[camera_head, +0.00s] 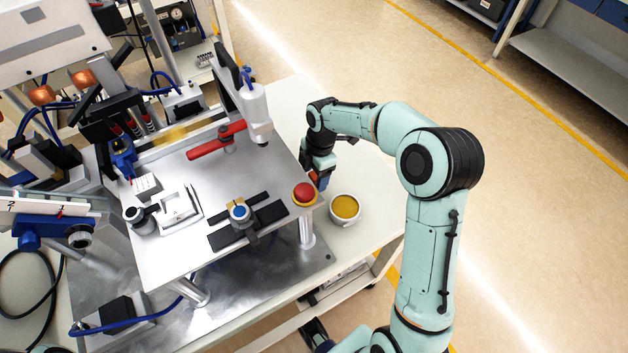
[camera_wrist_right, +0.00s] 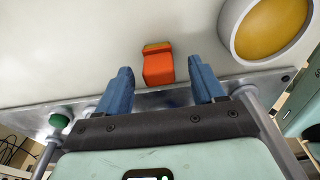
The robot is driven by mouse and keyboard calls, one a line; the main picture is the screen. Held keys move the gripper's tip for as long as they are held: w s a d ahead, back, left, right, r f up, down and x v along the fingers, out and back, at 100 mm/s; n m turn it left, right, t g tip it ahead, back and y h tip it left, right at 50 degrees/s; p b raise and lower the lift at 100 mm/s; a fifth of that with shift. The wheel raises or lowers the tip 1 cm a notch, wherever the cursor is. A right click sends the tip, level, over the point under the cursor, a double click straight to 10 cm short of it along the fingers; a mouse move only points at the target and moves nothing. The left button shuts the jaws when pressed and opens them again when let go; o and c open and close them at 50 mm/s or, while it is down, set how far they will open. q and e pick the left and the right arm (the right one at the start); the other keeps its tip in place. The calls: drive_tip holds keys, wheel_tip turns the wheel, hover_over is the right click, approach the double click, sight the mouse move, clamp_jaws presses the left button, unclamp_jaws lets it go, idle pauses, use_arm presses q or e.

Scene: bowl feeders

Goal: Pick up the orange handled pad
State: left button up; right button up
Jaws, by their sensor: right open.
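The orange handled pad (camera_wrist_right: 158,66) lies on the pale table top in the right wrist view, with a block-like orange handle and a thin yellowish edge at its far end. My right gripper (camera_wrist_right: 160,67) is open, its two blue fingers on either side of the pad with a gap on each side. It holds nothing. In the head view my right gripper (camera_head: 320,181) reaches down beside the machine, and only a small orange patch of the pad (camera_head: 313,177) shows there. My left gripper is not in view.
A white bowl with yellow contents (camera_head: 345,207) stands close to my right gripper. The machine's raised metal plate (camera_head: 185,240), with a red button (camera_head: 304,193) at its corner, is on the left. The table (camera_head: 385,215) has a narrow clear strip at right.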

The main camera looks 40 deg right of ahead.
sight(313, 176)
wheel_tip(313, 176, down, 3)
drive_tip(key=shift+a+r, duration=0.1)
drive_tip(key=shift+r, duration=0.05)
drive_tip(key=c, duration=1.2)
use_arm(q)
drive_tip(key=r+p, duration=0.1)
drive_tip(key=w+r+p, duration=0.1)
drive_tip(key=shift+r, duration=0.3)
use_arm(e)
wheel_tip(313, 176, up, 20)
drive_tip(key=shift+r, duration=0.1)
drive_tip(key=o, duration=0.4)
drive_tip(key=shift+c, duration=0.9)
